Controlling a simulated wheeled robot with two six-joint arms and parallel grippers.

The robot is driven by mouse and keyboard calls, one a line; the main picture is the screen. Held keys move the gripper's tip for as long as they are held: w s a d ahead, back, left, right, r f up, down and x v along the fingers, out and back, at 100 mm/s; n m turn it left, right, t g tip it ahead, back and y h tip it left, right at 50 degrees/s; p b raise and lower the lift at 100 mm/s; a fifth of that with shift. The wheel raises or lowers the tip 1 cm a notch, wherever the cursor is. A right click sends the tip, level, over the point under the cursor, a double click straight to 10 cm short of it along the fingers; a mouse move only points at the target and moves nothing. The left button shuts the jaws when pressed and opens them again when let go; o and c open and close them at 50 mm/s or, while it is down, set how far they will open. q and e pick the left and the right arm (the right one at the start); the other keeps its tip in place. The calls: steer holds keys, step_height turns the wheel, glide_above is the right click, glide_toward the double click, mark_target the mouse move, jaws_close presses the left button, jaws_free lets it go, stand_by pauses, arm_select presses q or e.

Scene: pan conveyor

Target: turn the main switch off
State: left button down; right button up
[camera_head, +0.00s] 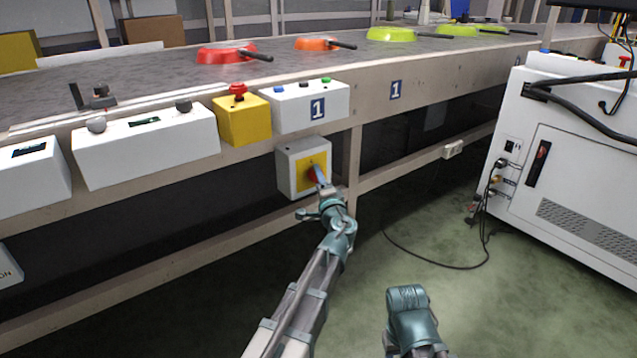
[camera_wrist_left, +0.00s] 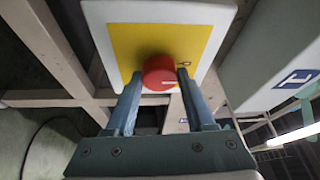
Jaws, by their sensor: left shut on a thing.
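The main switch is a red round knob (camera_head: 311,174) on a yellow plate (camera_head: 302,163) on the front of a pale grey box (camera_head: 288,185) below the conveyor's edge. In the left wrist view the red knob (camera_wrist_left: 159,70) sits before the yellow plate (camera_wrist_left: 130,42) and has a small white mark low on its face. My left gripper (camera_head: 319,175) reaches the box from below. In the left wrist view its two fingers (camera_wrist_left: 160,79) are shut on the knob, one on each side.
Above the box are a white button box (camera_head: 293,106) marked 1 and a yellow box with a red button (camera_head: 238,92). A white panel box (camera_head: 150,145) is further left. Red, orange and green pans (camera_head: 228,52) lie on the conveyor. A white cabinet (camera_head: 570,150) with cables stands right.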

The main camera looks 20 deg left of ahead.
arm_select(q)
steer(key=shift+s, duration=0.1)
stand_by(0.4)
steer(key=shift+c, duration=1.3)
jaws_free()
steer(key=b+v, duration=0.1)
steer(key=v, duration=1.2)
steer(key=shift+s+f, duration=0.2)
steer(key=shift+s, duration=0.15)
steer(key=shift+d+n, duration=0.1)
steer(key=shift+n, duration=0.2)
